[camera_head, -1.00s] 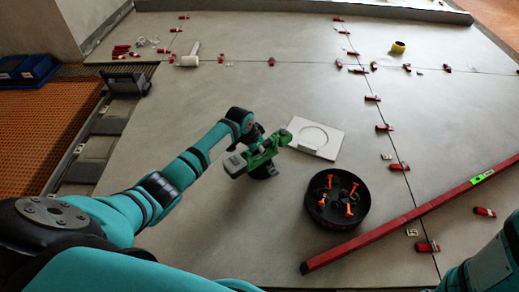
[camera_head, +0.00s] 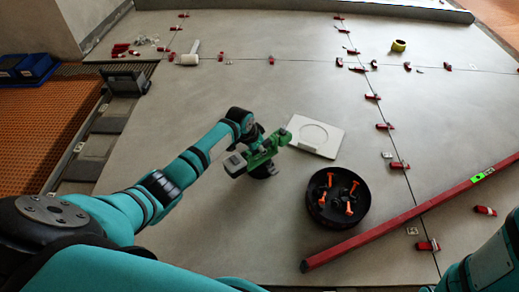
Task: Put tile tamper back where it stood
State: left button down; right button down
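The tile tamper (camera_head: 258,152) is a green tool with a grey block at its left end and a dark round base beneath. It is over the grey tiles, just left of a white square plate (camera_head: 316,136) with a round outline on it. My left gripper (camera_head: 252,133) is at the top of the tamper and appears shut on its handle; the fingertips are mostly hidden. I cannot tell whether the base touches the floor. The white plate is empty and apart from the tamper's base. My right arm shows only at the lower right corner; its gripper is out of view.
A black bowl with orange-handled pieces (camera_head: 338,197) stands right of the tamper. A long red level (camera_head: 410,213) lies diagonally at the right. Red clips line the tile joints. A white-headed mallet (camera_head: 188,58) and yellow tape roll (camera_head: 398,46) lie farther back. Tiles left of the bowl are clear.

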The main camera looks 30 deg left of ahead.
pick_arm(q)
jog(key=shift+w+r, duration=0.1)
jog(key=shift+w, duration=0.05)
jog(key=c, duration=1.2)
grip_release()
jog(key=shift+o, duration=0.3)
jog(key=shift+s+f, duration=0.2)
jog(key=shift+s+a+r, duration=0.1)
jog(key=shift+r, duration=0.3)
jog(key=v, duration=1.1)
jog(key=shift+r, duration=0.25)
